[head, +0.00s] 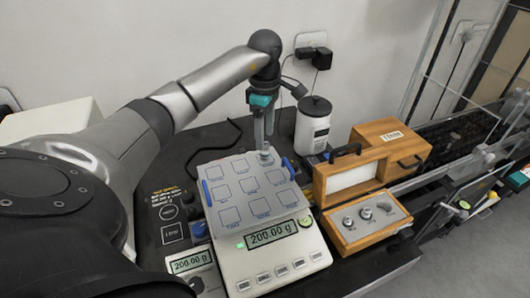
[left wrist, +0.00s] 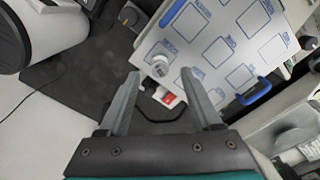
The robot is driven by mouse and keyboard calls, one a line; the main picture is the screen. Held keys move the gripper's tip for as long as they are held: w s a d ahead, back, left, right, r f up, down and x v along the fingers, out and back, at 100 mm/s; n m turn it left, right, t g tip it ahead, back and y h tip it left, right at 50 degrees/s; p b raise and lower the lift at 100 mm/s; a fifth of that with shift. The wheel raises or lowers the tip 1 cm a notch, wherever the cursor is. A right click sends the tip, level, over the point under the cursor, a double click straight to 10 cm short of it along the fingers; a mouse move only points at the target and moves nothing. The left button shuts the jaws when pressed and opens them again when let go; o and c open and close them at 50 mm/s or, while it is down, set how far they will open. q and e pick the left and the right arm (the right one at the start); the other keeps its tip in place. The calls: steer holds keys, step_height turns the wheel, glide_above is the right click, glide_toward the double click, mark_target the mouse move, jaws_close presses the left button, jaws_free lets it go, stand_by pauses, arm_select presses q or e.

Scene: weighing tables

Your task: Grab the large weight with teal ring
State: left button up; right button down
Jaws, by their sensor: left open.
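The weight also shows in the left wrist view (left wrist: 160,67). I cannot make out a teal ring on it. My left gripper (head: 264,143) points down just above the weight, its fingers apart and empty. In the left wrist view the weight appears beyond and between the open fingertips (left wrist: 160,73). My right gripper is out of view.
An open wooden case (head: 350,232) with several metal weights stands right of the scale, with a closed wooden box (head: 405,152) behind it. A second small display (head: 190,263) reads 200.00 g, like the scale.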

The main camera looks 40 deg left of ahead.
mark_target(265, 151)
arm_select(q)
steer(key=shift+f, duration=1.45)
steer(key=shift+c, duration=0.4)
jaws_close()
